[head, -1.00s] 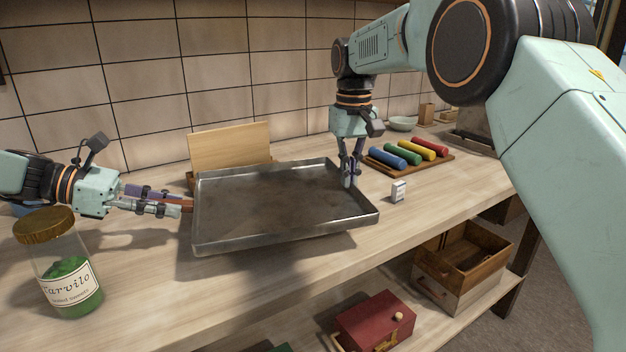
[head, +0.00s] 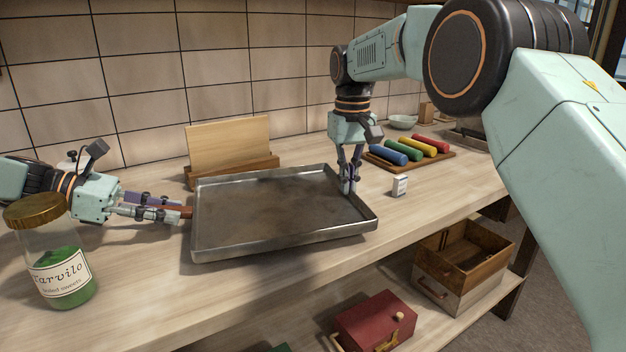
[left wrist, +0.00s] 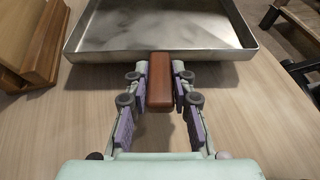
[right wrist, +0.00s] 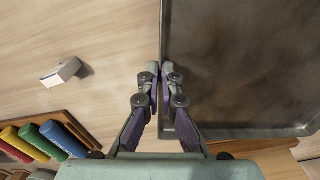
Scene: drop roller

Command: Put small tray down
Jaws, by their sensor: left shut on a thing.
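The small tray (head: 275,212) is a grey metal rectangle with low walls and a brown wooden handle (left wrist: 160,88) on its left side. It is empty and looks level, low at the worktop; I cannot tell whether its whole underside touches. My left gripper (head: 183,211) is shut on the handle, with a finger on each side of it in the left wrist view (left wrist: 161,85). My right gripper (head: 349,184) points down at the tray's right wall. In the right wrist view its fingertips (right wrist: 161,72) are close together with the thin wall between them.
A glass jar with green sweets (head: 60,262) stands at the front left. A wooden board in a stand (head: 230,145) is behind the tray. A small white box (head: 399,186) and coloured rollers on a rack (head: 388,153) lie to the right. A red box (head: 375,322) is on the lower shelf.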

